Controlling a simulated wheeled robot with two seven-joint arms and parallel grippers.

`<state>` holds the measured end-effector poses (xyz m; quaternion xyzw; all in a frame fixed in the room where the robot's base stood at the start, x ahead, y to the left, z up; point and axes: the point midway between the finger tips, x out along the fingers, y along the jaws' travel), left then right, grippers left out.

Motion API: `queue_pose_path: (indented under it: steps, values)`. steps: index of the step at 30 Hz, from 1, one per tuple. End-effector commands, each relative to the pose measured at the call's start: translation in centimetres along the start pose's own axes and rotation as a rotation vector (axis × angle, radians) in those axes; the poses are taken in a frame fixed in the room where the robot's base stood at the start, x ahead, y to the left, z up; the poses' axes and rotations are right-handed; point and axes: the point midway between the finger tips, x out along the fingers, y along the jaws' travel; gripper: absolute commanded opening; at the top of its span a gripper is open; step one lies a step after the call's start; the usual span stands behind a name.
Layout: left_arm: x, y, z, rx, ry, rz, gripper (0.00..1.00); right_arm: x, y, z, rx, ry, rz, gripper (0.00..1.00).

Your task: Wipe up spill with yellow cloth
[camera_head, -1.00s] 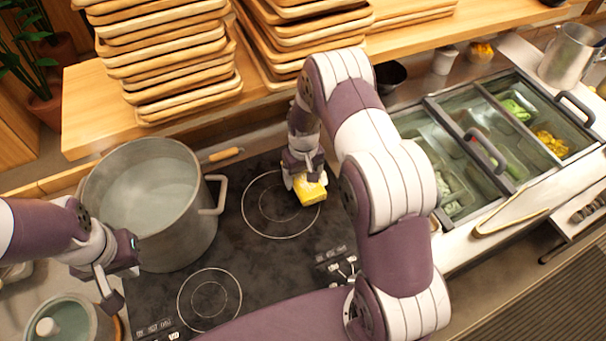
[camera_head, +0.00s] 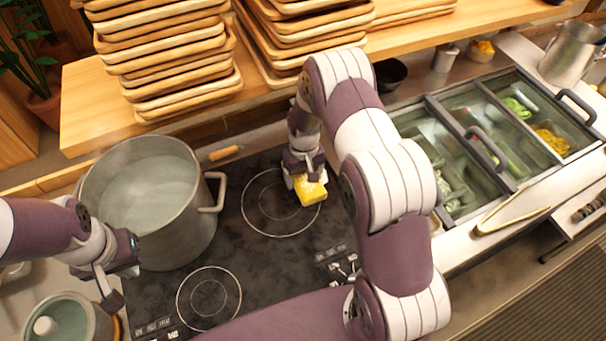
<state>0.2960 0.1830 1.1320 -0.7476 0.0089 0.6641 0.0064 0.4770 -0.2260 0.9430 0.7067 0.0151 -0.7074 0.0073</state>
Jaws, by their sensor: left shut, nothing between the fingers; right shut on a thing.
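The yellow cloth (camera_head: 311,190) is at the right burner ring of the black stove top (camera_head: 255,262). My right gripper (camera_head: 304,178) is shut on the cloth and holds it down at the stove surface; whether it presses on the glass is hard to tell. I cannot make out a distinct spill; the area under the cloth and behind my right arm is hidden. My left gripper (camera_head: 112,290) is shut and empty, in front of the large pot at the left.
A large steel pot (camera_head: 160,240) of cloudy liquid stands on the stove's left side. Stacked wooden trays (camera_head: 185,85) fill the shelf behind. A topping counter (camera_head: 470,215) with tongs (camera_head: 510,222) is at the right.

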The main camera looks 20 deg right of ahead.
Motion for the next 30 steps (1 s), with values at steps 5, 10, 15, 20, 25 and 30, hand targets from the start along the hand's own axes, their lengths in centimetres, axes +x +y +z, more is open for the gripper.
queue_pose_path:
  steps: [5,10,15,20,25,30]
  values:
    - [0.1,0.0,0.0,0.0,0.0,0.0,0.0,0.0,1.1,0.0,0.001,0.0,0.0,0.42]
    - [0.3,0.0,0.0,0.0,0.0,0.0,0.0,0.0,2.5,0.0,0.001,0.0,0.0,0.42]
    - [0.4,0.0,0.1,0.0,0.0,0.0,0.0,0.0,3.7,0.0,0.001,0.001,0.0,0.42]
    - [0.4,0.0,0.0,0.0,0.0,0.0,0.0,-0.1,3.9,0.0,0.0,0.0,0.0,0.42]
    - [0.4,0.0,0.0,0.0,0.0,0.0,0.0,-0.1,3.9,0.0,0.0,0.0,0.0,0.42]
    - [0.4,0.0,0.1,0.0,0.0,0.0,0.0,0.0,3.9,0.0,0.0,0.0,0.0,0.42]
